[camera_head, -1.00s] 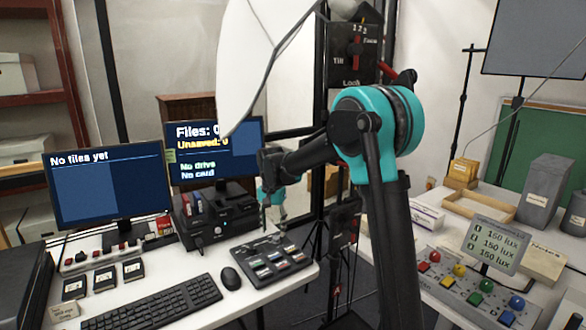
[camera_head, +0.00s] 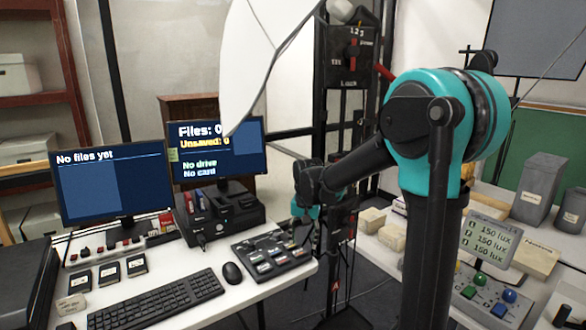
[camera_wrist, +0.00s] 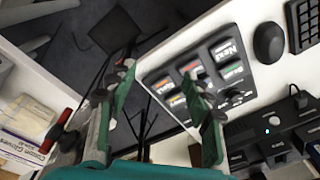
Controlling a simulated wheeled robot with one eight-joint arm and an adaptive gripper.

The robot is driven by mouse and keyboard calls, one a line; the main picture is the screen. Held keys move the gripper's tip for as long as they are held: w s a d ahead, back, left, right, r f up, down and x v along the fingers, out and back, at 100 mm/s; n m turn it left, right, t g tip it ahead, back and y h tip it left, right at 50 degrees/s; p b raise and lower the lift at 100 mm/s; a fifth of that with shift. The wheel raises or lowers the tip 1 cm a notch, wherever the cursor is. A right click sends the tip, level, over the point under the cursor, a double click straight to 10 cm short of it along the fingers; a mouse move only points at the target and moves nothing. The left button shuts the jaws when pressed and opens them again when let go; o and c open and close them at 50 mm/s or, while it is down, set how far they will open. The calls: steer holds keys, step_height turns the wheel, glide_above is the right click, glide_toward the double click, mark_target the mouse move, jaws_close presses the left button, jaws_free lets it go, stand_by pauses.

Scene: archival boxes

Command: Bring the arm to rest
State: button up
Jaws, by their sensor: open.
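My gripper (camera_wrist: 158,78) is open in the wrist view, with its two teal and dark fingers spread apart and nothing between them. In the head view my gripper (camera_head: 307,218) hangs at the right end of the left desk, near the button pad (camera_head: 270,256). The pad also shows in the wrist view (camera_wrist: 177,76), behind the right finger. My arm is bent, with its large teal joint raised at the right. The fingertips are small and partly unclear in the head view.
The left desk holds a keyboard (camera_head: 157,302), a mouse (camera_head: 232,273), two monitors (camera_head: 113,186) and a black dock (camera_head: 222,220). A black post (camera_head: 345,130) stands behind my gripper. The right table carries grey boxes (camera_head: 538,190) and a lux display (camera_head: 489,240). Dark floor lies between.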

steer(key=s+d+f+n+t, duration=0.1)
steer(key=s+d+f, duration=0.3)
steer(key=s+d, duration=0.4)
steer(key=s+d+f+n+t, duration=0.1)
steer(key=s+d+f, duration=0.3)
steer(key=s, duration=0.9)
steer(key=d+t, duration=0.1)
steer(key=d, duration=0.2)
steer(key=shift+s+d+f+n, duration=0.15)
steer(key=shift+d+f+n, duration=0.05)
steer(key=shift+d+n, duration=0.2)
steer(key=shift+a, duration=0.15)
